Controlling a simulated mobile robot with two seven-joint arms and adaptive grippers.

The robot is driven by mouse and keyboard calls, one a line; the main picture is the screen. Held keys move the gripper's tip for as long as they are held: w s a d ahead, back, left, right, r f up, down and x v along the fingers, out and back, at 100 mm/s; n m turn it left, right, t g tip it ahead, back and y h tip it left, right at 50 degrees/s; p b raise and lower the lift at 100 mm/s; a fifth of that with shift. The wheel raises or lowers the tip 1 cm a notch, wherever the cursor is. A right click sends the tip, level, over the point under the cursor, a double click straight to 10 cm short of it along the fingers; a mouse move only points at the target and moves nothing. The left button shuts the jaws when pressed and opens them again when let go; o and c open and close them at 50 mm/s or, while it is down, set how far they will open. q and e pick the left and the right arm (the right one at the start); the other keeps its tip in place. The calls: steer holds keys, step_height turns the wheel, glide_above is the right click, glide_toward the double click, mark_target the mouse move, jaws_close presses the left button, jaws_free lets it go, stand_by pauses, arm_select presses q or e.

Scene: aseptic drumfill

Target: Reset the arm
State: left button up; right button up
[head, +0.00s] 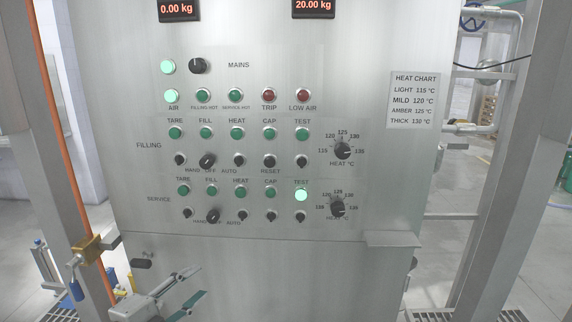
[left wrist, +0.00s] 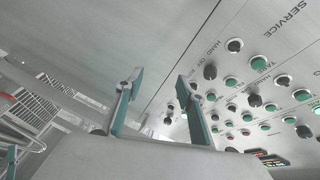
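My left gripper (head: 186,291) is at the bottom left of the head view, in front of the lower panel of the steel control cabinet (head: 290,275). Its two teal-padded fingers are spread apart with nothing between them. The left wrist view shows the same open fingers (left wrist: 160,88), with the cabinet's knobs and buttons beyond and to the right. The gripper looks apart from the cabinet face, below the SERVICE row of switches (head: 213,215). My right gripper is not in either view.
The cabinet carries lit AIR (head: 171,96) and service TEST (head: 301,195) lamps, and displays reading 0.00 kg (head: 178,9) and 20.00 kg (head: 313,8). A heat chart (head: 414,100) is at right. A small ledge (head: 392,239) juts out below it. Steel posts flank the cabinet.

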arm_select(q)
steer(key=s+f+n+g+y, duration=0.1)
steer(key=s+f+n, duration=0.35)
steer(key=f, duration=0.55)
steer(key=s+f+n+g+y, duration=0.15)
steer(key=s+f+n, duration=0.3)
steer(key=f, duration=0.55)
steer(key=s+f+n+g+y, duration=0.1)
steer(key=s+f+n, duration=0.5)
steer(key=s+f, duration=0.7)
steer(key=shift+a+f+n+g+y, duration=0.15)
steer(key=shift+f+n+g+y, duration=0.25)
steer(key=shift+f+y, duration=0.2)
